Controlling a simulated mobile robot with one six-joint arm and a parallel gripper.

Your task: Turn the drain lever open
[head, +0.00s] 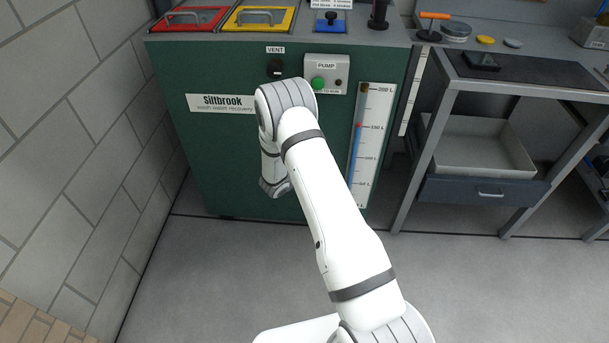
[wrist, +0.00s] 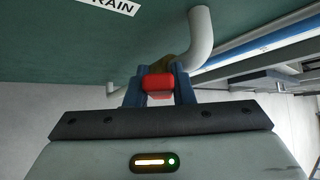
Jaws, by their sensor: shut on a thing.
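In the wrist view, a red lever handle (wrist: 158,84) sits between the two blue fingers of my gripper (wrist: 158,92), which is shut on it. Behind it is a brass-coloured valve body (wrist: 175,68), joined to a pale grey pipe (wrist: 200,40) that bends upward in the picture. Part of a label ending in "RAIN" (wrist: 112,5) shows on the green panel at the top left. In the head view my arm hides the lever, the valve and my gripper. How far the lever is turned I cannot tell.
The green Siltbrook cabinet (head: 220,150) stands ahead, with a PUMP box (head: 327,72), a VENT knob (head: 276,67) and a level gauge (head: 370,140) on its front. A grey wall (head: 70,150) is at the left. A bench (head: 530,75) with a tray (head: 470,145) stands right. The floor in front is clear.

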